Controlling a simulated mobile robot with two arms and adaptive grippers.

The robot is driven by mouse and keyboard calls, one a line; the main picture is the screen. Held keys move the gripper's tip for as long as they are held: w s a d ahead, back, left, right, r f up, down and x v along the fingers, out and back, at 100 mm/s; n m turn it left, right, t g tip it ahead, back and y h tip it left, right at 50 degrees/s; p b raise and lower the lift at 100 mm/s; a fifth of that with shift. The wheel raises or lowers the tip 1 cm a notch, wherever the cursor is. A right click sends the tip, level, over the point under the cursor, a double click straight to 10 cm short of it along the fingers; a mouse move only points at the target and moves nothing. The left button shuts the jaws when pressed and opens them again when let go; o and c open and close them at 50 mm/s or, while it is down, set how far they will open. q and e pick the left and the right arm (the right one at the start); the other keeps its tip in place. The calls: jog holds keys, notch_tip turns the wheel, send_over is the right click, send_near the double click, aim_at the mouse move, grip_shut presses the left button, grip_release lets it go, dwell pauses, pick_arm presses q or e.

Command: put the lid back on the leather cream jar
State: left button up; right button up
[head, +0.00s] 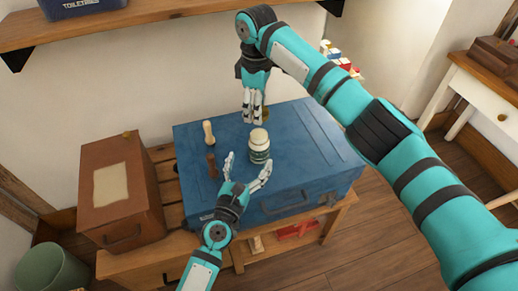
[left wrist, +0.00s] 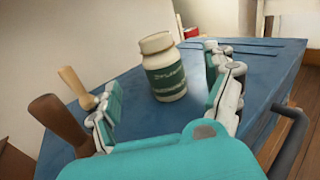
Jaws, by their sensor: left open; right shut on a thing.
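The leather cream jar (head: 260,155), cream-coloured with a dark green label, stands upright on the blue case (head: 315,150). In the left wrist view the jar (left wrist: 167,82) is ahead, between my left fingers, with space visible on both sides. My left gripper (head: 248,167) is open at the jar's near side. My right gripper (head: 253,116) is above the case, behind the jar, with its fingers pointing down. It is shut on a small brownish-gold piece (head: 265,112), seemingly the lid, mostly hidden by the fingers.
Two upright wooden-handled items, one pale (head: 209,133) and one dark brown (head: 212,166), stand left of the jar. A brown box (head: 122,190) is at the left. A wooden shelf (head: 150,22) hangs above. The right part of the case top is clear.

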aim_at(256, 149)
pick_arm(q)
jog(key=x, duration=0.8)
jog(key=shift+w, duration=0.35)
grip_shut()
pick_arm(e)
jog(key=shift+f, duration=2.5)
jog(key=shift+f, duration=0.9)
jog(key=shift+f, duration=0.6)
